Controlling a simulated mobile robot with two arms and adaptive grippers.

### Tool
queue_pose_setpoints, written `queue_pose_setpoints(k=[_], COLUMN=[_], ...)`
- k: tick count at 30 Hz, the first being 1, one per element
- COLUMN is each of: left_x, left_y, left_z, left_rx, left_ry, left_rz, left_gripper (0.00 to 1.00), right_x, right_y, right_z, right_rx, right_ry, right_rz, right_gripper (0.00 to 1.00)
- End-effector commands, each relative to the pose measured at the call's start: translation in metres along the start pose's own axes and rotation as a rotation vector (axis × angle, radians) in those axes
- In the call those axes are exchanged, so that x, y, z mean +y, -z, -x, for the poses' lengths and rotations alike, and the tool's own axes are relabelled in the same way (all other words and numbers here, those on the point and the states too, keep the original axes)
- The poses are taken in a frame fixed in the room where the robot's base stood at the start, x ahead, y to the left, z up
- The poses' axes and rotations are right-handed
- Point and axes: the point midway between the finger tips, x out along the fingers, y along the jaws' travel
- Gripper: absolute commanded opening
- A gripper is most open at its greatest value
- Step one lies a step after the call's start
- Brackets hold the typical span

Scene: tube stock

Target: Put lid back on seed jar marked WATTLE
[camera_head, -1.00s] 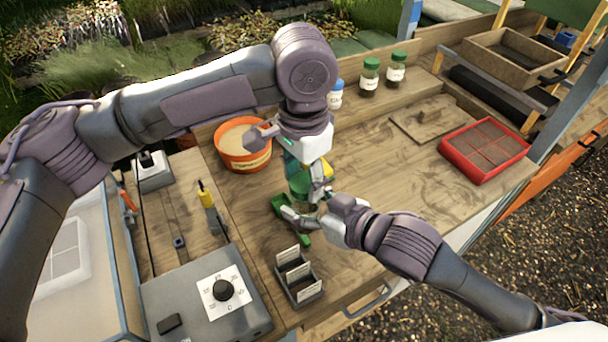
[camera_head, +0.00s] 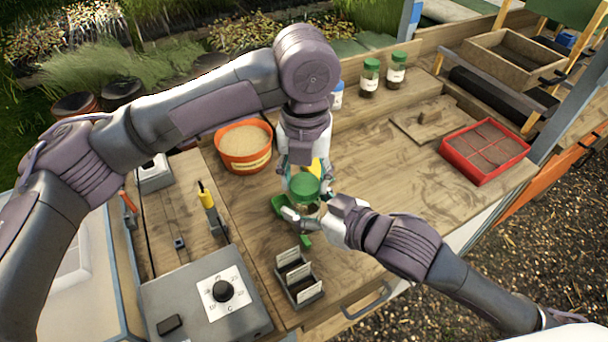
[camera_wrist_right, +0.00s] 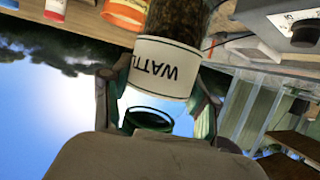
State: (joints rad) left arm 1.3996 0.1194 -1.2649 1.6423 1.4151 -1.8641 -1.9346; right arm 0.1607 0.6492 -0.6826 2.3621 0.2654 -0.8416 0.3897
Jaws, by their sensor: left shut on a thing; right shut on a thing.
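The WATTLE jar, dark seeds inside, has a white label (camera_wrist_right: 167,68) that reads upside down in the right wrist view. My right gripper (camera_head: 306,214) is shut around this jar above the bench, near its front edge. A green lid (camera_head: 305,186) is over the jar top in the head view; a green ring (camera_wrist_right: 148,120) shows at the jar's mouth end in the right wrist view. My left gripper (camera_head: 303,172) comes down from above and is shut on the lid. I cannot tell whether the lid touches the rim.
A green tool (camera_head: 281,204) lies partly hidden under my right gripper. A card holder (camera_head: 298,278) stands in front, an orange tub (camera_head: 244,147) behind left. Two green-lidded jars (camera_head: 369,78) (camera_head: 396,71) stand at the back. A red tray (camera_head: 486,150) is right; the bench between is clear.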

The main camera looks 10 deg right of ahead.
Motion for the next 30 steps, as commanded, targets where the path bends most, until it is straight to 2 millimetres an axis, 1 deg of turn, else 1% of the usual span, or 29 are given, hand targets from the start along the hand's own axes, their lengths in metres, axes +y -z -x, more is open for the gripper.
queue_pose_setpoints(k=[1,6,9,12,15,17,25,26,27,30], left_x=[0.0005,-0.0004,-0.0007,-0.001,-0.0011,-0.0011,-0.0012,-0.0012,-0.0012,-0.0013], left_y=[-0.0013,-0.0009,-0.0006,-0.0003,-0.0002,-0.0001,-0.0002,-0.0002,-0.0002,0.0], left_z=[0.0007,0.0004,0.0003,0.0002,0.0002,0.0002,0.0002,0.0003,0.0003,0.0001], left_rx=[-0.004,-0.003,-0.003,-0.003,-0.003,-0.003,-0.003,-0.004,-0.004,-0.003], left_ry=[-0.001,-0.002,-0.003,-0.003,-0.004,-0.003,-0.003,-0.003,-0.003,-0.003], left_rz=[-0.112,-0.528,-0.746,-0.907,-0.999,-1.024,-1.031,-1.031,-1.031,-1.031], left_gripper=[0.41,0.41,0.41,0.41,0.41,0.41,0.41,0.55,0.61,0.77], right_x=[-0.001,-0.0012,-0.0013,-0.0013,-0.0014,-0.0014,-0.0015,-0.0015,-0.0014,-0.0012], right_y=[-0.0004,-0.0005,-0.0005,-0.0005,-0.0005,-0.0005,-0.0005,-0.0005,-0.0005,-0.0003], right_z=[0.0003,0.0003,0.0003,0.0003,0.0003,0.0003,0.0003,0.0003,0.0003,0.0003], right_rx=[-0.001,-0.001,-0.001,-0.001,-0.001,-0.001,-0.001,-0.001,-0.001,-0.001], right_ry=[0.002,0.003,0.003,0.003,0.003,0.003,0.004,0.004,0.004,0.003], right_rz=[0.0,0.0,0.0,0.0,0.0,0.0,0.0,0.0,0.0,0.0], right_gripper=[0.0,0.0,0.0,0.0,0.0,0.0,0.0,0.0,0.0,0.0])
